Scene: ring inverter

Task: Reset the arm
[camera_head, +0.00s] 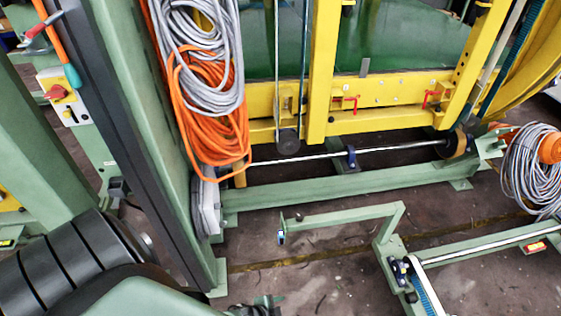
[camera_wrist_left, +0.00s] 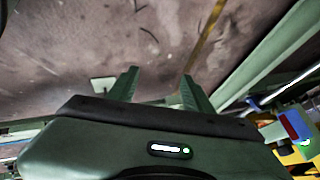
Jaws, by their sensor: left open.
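My left gripper shows in the left wrist view (camera_wrist_left: 158,88), its two dark green fingers apart with only floor visible between them. In the head view, my left arm comes in from the lower left, and part of what looks like the left gripper (camera_head: 258,306) shows at the bottom edge. It appears empty. My right arm and gripper are not in either view.
A green column (camera_head: 140,110) stands close to my left arm, with orange cable (camera_head: 215,130) and grey cable (camera_head: 205,50) hanging on it. Behind is a yellow machine frame (camera_head: 320,70). A low green bar (camera_head: 340,216) crosses mid-floor. Dark floor (camera_head: 335,265) is clear at bottom centre.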

